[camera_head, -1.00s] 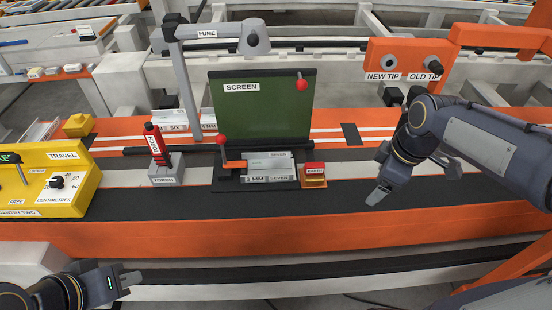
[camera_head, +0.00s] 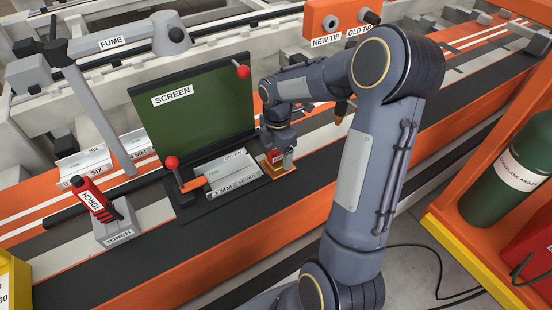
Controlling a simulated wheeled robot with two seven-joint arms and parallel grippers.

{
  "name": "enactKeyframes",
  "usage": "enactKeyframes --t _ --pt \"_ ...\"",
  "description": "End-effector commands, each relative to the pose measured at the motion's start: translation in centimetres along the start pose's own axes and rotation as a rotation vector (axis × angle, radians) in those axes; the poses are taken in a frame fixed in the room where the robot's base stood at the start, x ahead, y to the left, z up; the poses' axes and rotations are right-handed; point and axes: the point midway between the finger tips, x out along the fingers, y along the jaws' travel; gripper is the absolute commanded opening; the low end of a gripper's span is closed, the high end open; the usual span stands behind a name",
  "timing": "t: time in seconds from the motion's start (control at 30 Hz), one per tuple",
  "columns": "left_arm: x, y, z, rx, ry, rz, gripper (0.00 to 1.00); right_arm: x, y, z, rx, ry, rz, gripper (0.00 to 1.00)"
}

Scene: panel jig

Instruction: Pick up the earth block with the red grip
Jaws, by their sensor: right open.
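The earth block with the red grip (camera_head: 275,157) sits on a small orange pad (camera_head: 265,164) at the right end of the dark fixture plate. Only part of its red top and a pale label show. My right gripper (camera_head: 281,157) is down at the block, pointing downward. One finger shows at the block's right side. The other finger is hidden or hard to make out, so I cannot tell whether the block is between the fingers. The gripper is open. My left gripper is out of view.
The green screen (camera_head: 195,110) with red knobs stands just behind and left. Labelled metal panels (camera_head: 232,178) lie left of the block. The red torch (camera_head: 97,201) stands in its holder further left. A green gas cylinder (camera_head: 512,170) stands at the right.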

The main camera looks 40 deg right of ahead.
Motion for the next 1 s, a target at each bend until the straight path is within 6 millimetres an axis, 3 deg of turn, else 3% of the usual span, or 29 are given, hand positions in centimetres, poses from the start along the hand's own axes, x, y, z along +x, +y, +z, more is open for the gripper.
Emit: enactKeyframes --t 0.2,0.43,0.9,1.0 --pt "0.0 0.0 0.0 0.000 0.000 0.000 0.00 2.4 -0.1 0.0 0.001 0.000 -0.002 0.80" --pt "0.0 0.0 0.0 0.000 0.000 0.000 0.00 2.5 0.0 0.0 0.002 0.000 0.000 0.80" --pt "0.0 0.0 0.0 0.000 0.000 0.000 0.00 2.4 0.0 0.0 0.002 0.000 0.000 0.18" --pt "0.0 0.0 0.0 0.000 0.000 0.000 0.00 2.4 0.0 0.0 0.002 -0.001 0.002 0.17"
